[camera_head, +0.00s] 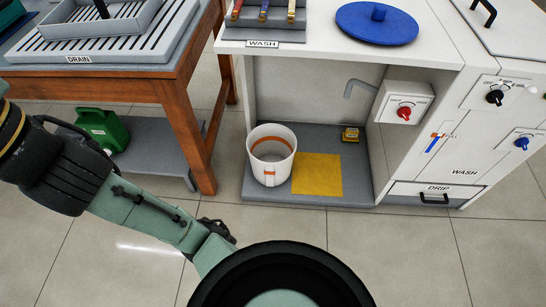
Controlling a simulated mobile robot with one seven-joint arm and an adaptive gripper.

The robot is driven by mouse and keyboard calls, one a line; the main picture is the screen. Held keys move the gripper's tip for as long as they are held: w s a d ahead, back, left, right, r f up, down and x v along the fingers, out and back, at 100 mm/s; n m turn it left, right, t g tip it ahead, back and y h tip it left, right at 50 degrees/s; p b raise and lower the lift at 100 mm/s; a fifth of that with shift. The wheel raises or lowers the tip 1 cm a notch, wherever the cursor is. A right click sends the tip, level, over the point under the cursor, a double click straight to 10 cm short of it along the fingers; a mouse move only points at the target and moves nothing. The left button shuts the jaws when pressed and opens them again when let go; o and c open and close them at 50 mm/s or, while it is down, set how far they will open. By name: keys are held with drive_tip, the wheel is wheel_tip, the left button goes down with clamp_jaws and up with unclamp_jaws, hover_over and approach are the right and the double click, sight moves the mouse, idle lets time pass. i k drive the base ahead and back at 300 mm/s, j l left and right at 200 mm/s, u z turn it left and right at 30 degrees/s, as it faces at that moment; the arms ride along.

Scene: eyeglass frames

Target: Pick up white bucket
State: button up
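The white bucket (270,166) stands upright on the low grey shelf of the open wash cabinet. My arm reaches in from the left toward the bottom middle. A dark end part (220,232) of it shows on the floor side, in front of the cabinet, apart from the bucket. My gripper's fingers are not clearly seen; a large dark round part of my body covers the bottom centre.
A small yellow box (350,134) sits at the back of the shelf. A spout (360,88) and a box with a red knob (404,112) are above right. The wooden table leg (196,150) stands left, with a green jug (102,130) beyond. The tiled floor in front is clear.

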sight(271, 148)
drive_tip(key=i+l+u, duration=0.15)
drive_tip(key=l, duration=0.25)
drive_tip(key=i+l+u, duration=0.15)
drive_tip(key=l, duration=0.2)
drive_tip(key=l+u, duration=0.15)
drive_tip(key=l, duration=0.25)
drive_tip(key=i+l+u, duration=0.15)
drive_tip(key=l, duration=0.3)
drive_tip(key=i+l, duration=0.2)
drive_tip(key=i, duration=0.3)
drive_tip(key=u, duration=0.05)
